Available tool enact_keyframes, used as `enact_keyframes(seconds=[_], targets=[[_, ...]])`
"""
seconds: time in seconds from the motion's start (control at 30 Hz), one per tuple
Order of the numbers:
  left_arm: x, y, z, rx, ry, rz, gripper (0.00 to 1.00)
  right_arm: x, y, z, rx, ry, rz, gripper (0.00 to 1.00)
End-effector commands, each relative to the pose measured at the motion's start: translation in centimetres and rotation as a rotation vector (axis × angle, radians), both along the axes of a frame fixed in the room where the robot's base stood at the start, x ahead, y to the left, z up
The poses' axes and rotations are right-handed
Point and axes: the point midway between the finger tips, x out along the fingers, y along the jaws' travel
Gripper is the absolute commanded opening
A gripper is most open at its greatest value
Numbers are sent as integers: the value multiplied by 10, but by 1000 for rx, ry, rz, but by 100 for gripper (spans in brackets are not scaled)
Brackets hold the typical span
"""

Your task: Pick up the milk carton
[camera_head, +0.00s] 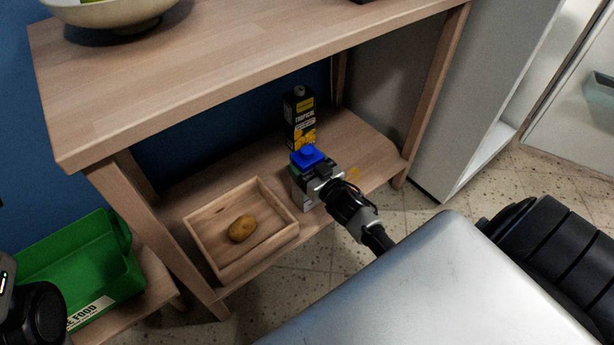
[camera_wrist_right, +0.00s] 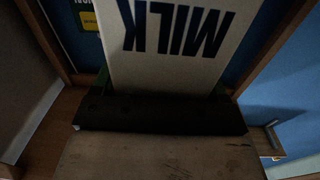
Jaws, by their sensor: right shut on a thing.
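The milk carton (camera_head: 304,188) stands on the lower shelf, with a blue cap on top. My right gripper (camera_head: 324,188) is at its front right side and shut on it; the gripper and wrist hide part of the carton. In the right wrist view the carton's white face (camera_wrist_right: 170,45) with the word MILK, upside down, fills the upper middle, right at the gripper (camera_wrist_right: 160,95). I cannot tell whether the carton's base is touching the shelf. Part of my left arm shows at the lower left edge; its gripper fingers are not in view.
A black juice carton (camera_head: 299,120) stands close behind the milk. A wooden tray (camera_head: 213,262) with a potato (camera_head: 242,229) lies to the left. The upper shelf board (camera_head: 200,80) overhangs the back, carrying a bowl (camera_head: 112,14). A green bin (camera_head: 85,262) sits at far left.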

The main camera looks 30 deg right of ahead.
Motion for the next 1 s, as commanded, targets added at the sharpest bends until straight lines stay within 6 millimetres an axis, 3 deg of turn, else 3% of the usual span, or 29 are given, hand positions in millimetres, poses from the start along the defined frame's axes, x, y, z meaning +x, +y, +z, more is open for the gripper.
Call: enact_keyframes(seconds=[0.37, 0.77, 1.0], targets=[[-1, 0, 5, -2, 0, 0, 43, 1, 0, 10, 0, -6, 1, 0], [3, 2, -12, -5, 107, -4, 43, 1, 0, 47, -1, -6, 2, 0], [-1, 4, -20, -11, 165, -7, 43, 3, -38, 69, -6, -5, 1, 0]])
